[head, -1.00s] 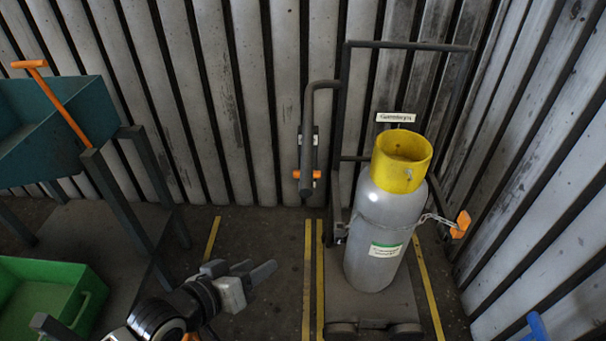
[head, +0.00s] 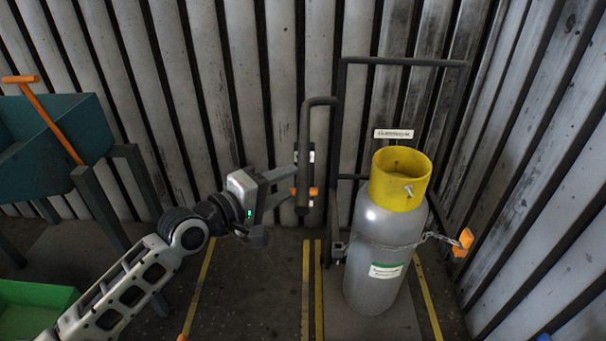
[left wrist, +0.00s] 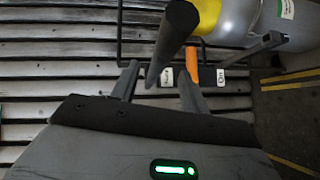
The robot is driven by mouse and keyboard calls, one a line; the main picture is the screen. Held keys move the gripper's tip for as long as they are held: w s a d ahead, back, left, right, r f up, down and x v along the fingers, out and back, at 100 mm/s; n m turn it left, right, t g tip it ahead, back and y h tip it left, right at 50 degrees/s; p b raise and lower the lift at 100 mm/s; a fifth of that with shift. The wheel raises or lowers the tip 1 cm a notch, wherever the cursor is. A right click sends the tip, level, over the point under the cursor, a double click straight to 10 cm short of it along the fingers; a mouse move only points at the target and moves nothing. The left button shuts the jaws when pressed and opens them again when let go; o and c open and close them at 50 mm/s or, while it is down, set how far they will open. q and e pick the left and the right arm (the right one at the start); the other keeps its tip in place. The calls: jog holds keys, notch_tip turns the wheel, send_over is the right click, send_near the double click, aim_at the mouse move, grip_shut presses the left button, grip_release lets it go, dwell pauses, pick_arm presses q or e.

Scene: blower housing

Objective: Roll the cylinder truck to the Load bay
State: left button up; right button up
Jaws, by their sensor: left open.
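The cylinder truck (head: 400,61) has a dark tube frame and stands by the back wall. A grey cylinder (head: 375,262) with a yellow collar (head: 400,182) stands upright on it, held by a chain (head: 400,243). The truck's dark handle (head: 304,160) bends downward on the left, with an orange lever (head: 312,191) beside it. My left gripper (head: 284,198) is open just left of the handle. In the left wrist view the handle (left wrist: 175,40) appears between my fingertips (left wrist: 158,80); contact cannot be told. My right gripper is not in view. No Load bay sign is readable.
Yellow floor lines (head: 318,290) run beside the truck. A teal bin (head: 60,140) on a dark stand and a green bin (head: 35,308) are at the left. Corrugated walls close the back and right.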

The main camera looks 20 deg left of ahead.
aim_at(303, 176)
pick_arm(q)
jog(key=x, duration=0.5)
jog(key=shift+w+d, duration=0.2)
jog(key=shift+w, duration=0.05)
grip_shut()
